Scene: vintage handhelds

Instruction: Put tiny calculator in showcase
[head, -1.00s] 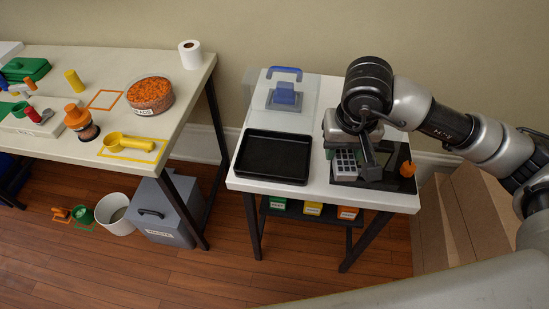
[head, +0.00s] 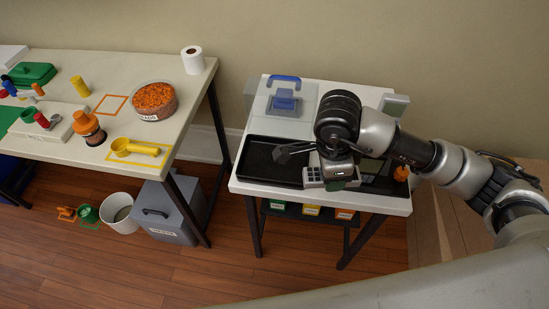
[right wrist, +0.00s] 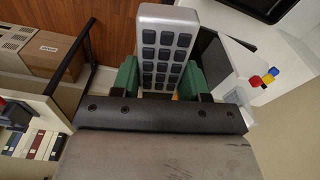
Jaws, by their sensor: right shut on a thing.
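The tiny calculator (head: 314,174), grey with dark square keys, is held by my right gripper (head: 334,179) above the small white table. In the right wrist view the calculator (right wrist: 166,48) stands keys toward the camera between the green fingers of the gripper (right wrist: 160,78), which is shut on it. In the head view it hangs by the right end of the black tray (head: 262,172). A clear box with a blue-handled lid (head: 284,103), possibly the showcase, stands at the back left of this table. My left gripper is not in view.
An orange piece (head: 401,173) stands on the dark mat at the table's right. Labelled bins (head: 311,210) sit on the shelf below. The left table (head: 190,100) holds a bead tub (head: 154,101), a yellow scoop (head: 140,148) and a paper roll (head: 192,60). The black tray looks empty.

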